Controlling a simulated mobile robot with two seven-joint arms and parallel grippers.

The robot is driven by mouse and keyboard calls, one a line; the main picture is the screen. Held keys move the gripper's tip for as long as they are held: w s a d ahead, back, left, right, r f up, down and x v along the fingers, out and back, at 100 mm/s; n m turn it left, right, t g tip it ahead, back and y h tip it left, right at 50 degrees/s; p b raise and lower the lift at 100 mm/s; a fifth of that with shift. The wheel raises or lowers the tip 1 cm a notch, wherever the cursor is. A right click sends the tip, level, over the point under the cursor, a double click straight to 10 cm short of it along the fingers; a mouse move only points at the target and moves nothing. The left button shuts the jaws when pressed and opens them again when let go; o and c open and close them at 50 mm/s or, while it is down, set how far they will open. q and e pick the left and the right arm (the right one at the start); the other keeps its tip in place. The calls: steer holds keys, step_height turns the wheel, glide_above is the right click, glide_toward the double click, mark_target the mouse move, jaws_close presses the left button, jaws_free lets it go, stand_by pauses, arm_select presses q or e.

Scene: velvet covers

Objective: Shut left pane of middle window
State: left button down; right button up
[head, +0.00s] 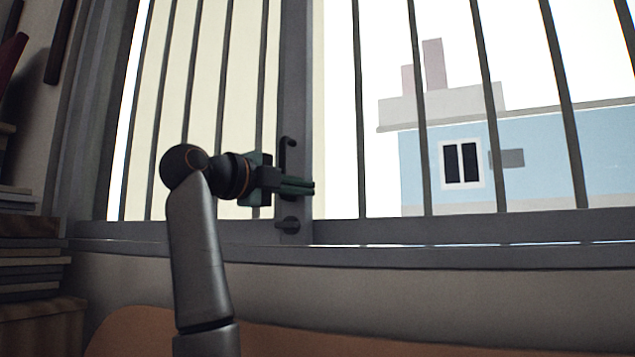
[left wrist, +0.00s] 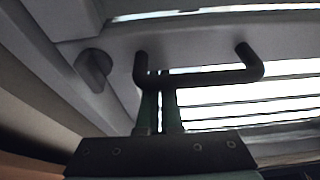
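The left pane (head: 205,105) fills the left of the head view; whether it is fully shut is hard to tell. On the grey upright frame (head: 296,80) at its right side is a dark bar handle (head: 288,148). A dark knob (head: 288,225) sits below the handle. My left gripper (head: 304,187) is level with the handle's lower end and covers part of it. In the left wrist view its green fingers (left wrist: 161,108) are close together, with a narrow gap, at the left end of the handle (left wrist: 205,76). The handle hides the fingertips. My right gripper is not in view.
Vertical bars (head: 420,110) cross the window. A grey sill (head: 420,256) runs below it. Stacked books (head: 28,270) stand at the lower left. An orange-brown rounded surface (head: 330,338) lies below the sill. A blue building (head: 540,155) shows outside.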

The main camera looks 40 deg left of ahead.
arm_select(q)
steer(key=a, duration=0.3)
steer(key=shift+s, duration=0.25)
steer(key=shift+s+a+p, duration=0.1)
steer(key=shift+a+p, duration=0.2)
steer(key=shift+a, duration=0.15)
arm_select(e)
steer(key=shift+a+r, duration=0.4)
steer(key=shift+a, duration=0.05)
arm_select(q)
steer(key=shift+f, duration=0.1)
